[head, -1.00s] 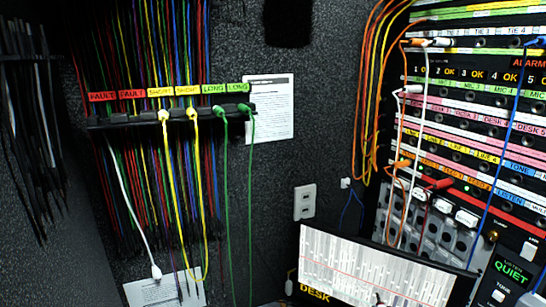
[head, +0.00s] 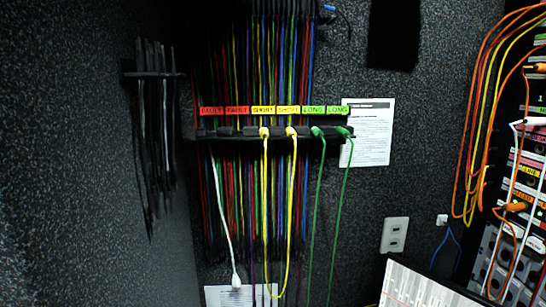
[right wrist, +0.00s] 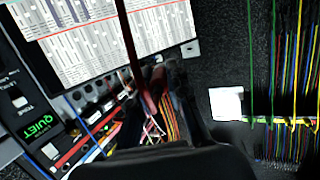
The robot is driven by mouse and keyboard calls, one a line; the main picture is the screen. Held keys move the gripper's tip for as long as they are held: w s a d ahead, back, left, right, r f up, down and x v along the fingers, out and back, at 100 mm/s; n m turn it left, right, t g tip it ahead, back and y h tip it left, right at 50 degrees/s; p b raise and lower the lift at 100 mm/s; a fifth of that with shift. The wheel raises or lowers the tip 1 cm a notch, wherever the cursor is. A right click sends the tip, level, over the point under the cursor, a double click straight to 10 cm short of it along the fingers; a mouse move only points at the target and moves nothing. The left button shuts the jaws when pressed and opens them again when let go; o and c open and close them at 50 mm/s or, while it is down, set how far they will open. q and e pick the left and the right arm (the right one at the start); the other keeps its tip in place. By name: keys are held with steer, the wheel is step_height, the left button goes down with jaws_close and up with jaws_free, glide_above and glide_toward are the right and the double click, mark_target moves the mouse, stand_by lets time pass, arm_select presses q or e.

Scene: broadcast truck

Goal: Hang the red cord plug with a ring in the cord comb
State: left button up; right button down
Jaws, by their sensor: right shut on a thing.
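The cord comb (head: 228,132) is a black bar on the dark wall in the middle of the head view. Its labels read FAULT, FAULT, SHORT, SHORT, LONG, LONG from left to right. Two yellow cords hang at the SHORT labels and two green ones at LONG. In the right wrist view, my right gripper (right wrist: 160,86) is shut on the red cord plug (right wrist: 149,100), with dark red cord running to the top edge. Fingers hide part of the plug, and its ring cannot be made out. My left gripper is not in view.
A white cord (head: 223,220) hangs under the FAULT labels. Many coloured cords hang behind the comb. A black rack of ties (head: 153,76) is on the left wall. The patch panel (head: 525,165) with orange and white cords is at right, above a white sheet (head: 415,285).

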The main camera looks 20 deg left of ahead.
steer(key=a+r+n+g+y, duration=0.2)
steer(key=a+n+g+y, duration=0.6)
steer(key=a+n+y, duration=0.4)
steer(key=shift+a+n+g+y, duration=0.3)
steer(key=shift+a+y, duration=0.7)
steer(key=shift+a, duration=1.45)
